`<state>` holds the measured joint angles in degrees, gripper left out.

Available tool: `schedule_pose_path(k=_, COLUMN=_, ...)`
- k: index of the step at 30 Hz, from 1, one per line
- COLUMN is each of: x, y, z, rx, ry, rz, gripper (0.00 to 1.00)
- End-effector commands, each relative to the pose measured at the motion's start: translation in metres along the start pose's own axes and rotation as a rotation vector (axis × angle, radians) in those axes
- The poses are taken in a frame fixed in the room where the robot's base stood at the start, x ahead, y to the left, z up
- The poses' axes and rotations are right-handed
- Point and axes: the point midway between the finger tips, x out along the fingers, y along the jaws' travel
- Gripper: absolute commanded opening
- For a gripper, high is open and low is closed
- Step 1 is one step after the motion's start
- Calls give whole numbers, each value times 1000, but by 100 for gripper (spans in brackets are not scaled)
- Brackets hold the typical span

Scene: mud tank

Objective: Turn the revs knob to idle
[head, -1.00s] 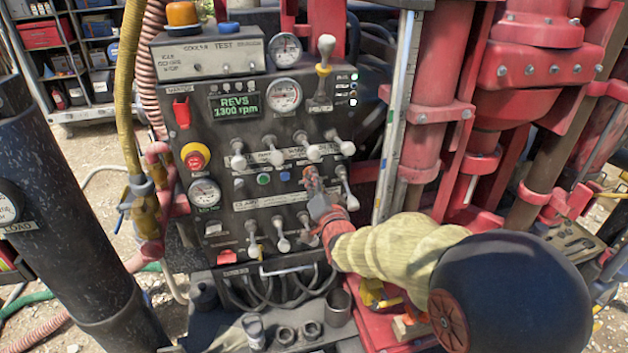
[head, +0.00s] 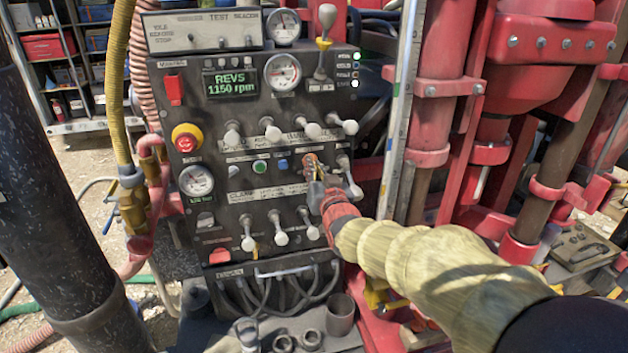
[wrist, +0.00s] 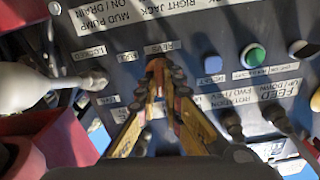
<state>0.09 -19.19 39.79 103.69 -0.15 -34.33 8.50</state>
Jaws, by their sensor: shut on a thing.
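The revs knob (wrist: 157,66) is a small orange-brown piece below the REVS label in the wrist view, mostly hidden by my fingers. My gripper (wrist: 164,88) is shut on it, with its yellow and dark fingers on either side. In the head view my gripper (head: 315,178) reaches the right-middle part of the control panel (head: 228,135). The green display (head: 232,83) reads REVS 1150 rpm. The knob's pointer direction cannot be told.
White-tipped levers stand close around, with one lever (head: 354,190) just right of my gripper and another (wrist: 62,85) at left in the wrist view. A green button (head: 259,167) and a red stop button (head: 186,138) lie to the left. Red rig columns (head: 437,130) stand at right.

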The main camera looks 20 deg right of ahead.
Motion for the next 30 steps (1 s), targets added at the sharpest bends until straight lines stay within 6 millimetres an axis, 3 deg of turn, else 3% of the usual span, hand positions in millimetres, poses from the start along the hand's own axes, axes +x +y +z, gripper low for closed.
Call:
schedule_pose_path(k=9, x=0, y=0, z=2, rx=-133, ry=-1, rz=0, gripper=0)
schedule_pose_path(k=26, x=0, y=0, z=0, rx=-163, ry=-1, rz=0, gripper=0)
schedule_pose_path(k=27, x=0, y=0, z=0, rx=-163, ry=-1, rz=0, gripper=10)
schedule_pose_path(k=30, x=0, y=0, z=0, rx=-162, ry=-1, rz=0, gripper=16)
